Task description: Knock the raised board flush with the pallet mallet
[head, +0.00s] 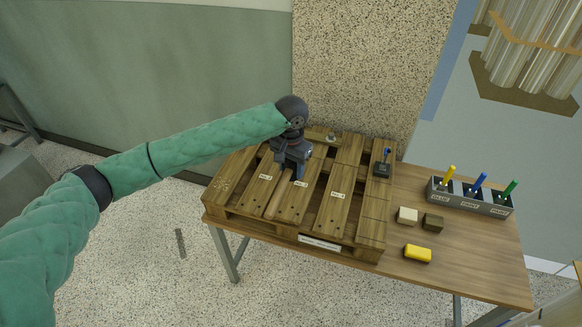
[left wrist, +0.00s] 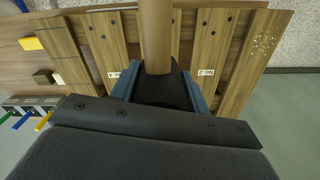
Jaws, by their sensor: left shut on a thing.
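The wooden pallet (head: 318,243) lies on the table, its top boards running away from me with small white labels. It also fills much of the left wrist view (left wrist: 210,45). I cannot tell clearly which board is raised. My left gripper (head: 298,172) is over the pallet's middle-left boards. It is shut on a round brown wooden handle, which I take for the mallet (left wrist: 155,35). In the left wrist view the handle sticks out from between the fingers. The mallet's head is not clearly visible. My right gripper is not in view.
A small black item (head: 382,169) with a blue top sits at the pallet's right. A grey holder (head: 470,199) with yellow, blue and green pens, a cream block (head: 407,215), a dark block (head: 432,221) and a yellow block (head: 417,253) stand right. A speckled panel (head: 365,65) rises behind.

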